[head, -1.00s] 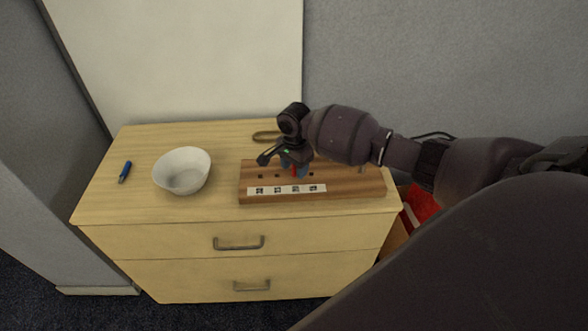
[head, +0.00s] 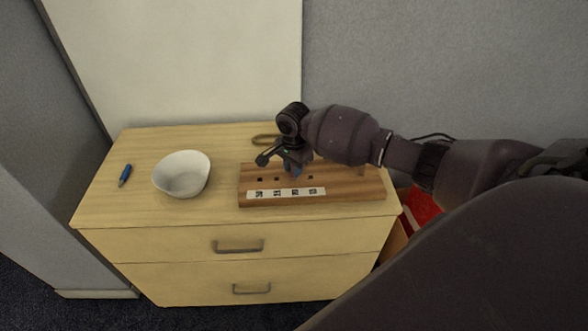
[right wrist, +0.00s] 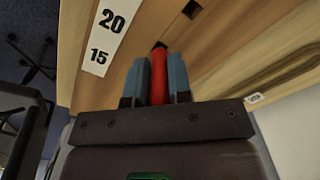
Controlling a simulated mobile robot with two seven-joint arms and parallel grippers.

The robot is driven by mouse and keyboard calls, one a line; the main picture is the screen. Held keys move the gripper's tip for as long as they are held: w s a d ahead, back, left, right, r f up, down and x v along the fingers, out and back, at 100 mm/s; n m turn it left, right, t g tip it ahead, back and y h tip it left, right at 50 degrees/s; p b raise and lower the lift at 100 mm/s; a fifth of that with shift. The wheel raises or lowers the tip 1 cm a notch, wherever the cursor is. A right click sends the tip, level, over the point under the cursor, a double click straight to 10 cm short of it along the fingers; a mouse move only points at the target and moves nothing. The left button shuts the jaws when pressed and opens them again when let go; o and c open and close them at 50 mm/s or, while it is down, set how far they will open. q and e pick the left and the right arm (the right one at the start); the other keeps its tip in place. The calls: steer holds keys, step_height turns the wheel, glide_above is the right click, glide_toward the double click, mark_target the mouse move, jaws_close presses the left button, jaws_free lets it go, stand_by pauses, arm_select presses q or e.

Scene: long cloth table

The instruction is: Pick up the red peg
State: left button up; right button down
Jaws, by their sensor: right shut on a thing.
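The red peg (right wrist: 159,75) shows in the right wrist view, between the two blue fingers of my right gripper (right wrist: 158,78). The gripper is shut on it. The peg's far end is close to a dark square hole in the wooden board; I cannot tell whether it is inside the hole. In the head view my right gripper (head: 293,170) is over the middle of the wooden board (head: 350,186), and the peg is hidden there. The board has several dark holes and a white strip of printed labels (head: 286,193) along its front. My left gripper is not in view.
The board lies on a light wooden chest of drawers (head: 150,222). A white bowl (head: 182,175) stands left of the board, and a blue pen-like object (head: 125,174) lies further left. A brown ring-shaped object (head: 264,140) lies behind the board. A red object (head: 421,208) is right of the chest.

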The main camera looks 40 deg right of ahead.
step_height(320, 180, up, 21)
steer(key=p, duration=0.8)
stand_by(0.3)
steer(key=shift+r+p, duration=0.35)
steer(key=shift+r, duration=0.65)
